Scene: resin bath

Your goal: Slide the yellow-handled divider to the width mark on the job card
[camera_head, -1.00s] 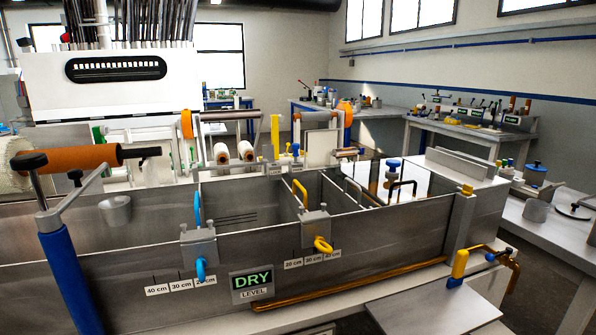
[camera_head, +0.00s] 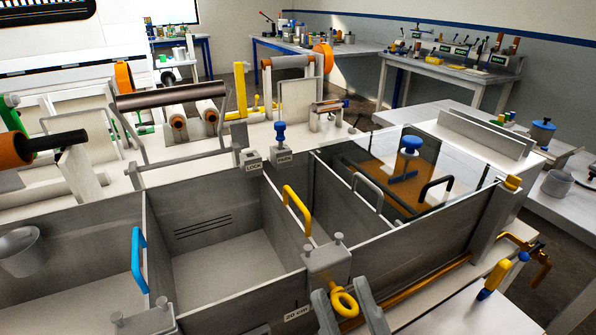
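The divider with the yellow handle (camera_head: 297,210) stands upright across the steel bath, with a grey clamp block (camera_head: 327,262) on the front wall. A 20 cm label (camera_head: 297,313) shows just left of the fingers; the other width labels are hidden or out of view. I cannot make out a job card.
A blue-handled divider (camera_head: 138,262) stands at left. Right of the yellow handle are a grey-handled panel (camera_head: 368,190) and a glass-covered section with a blue knob (camera_head: 411,145). LOCK (camera_head: 251,161) and PARK blocks sit on the back rim. A yellow-handled lever (camera_head: 494,278) stands at right.

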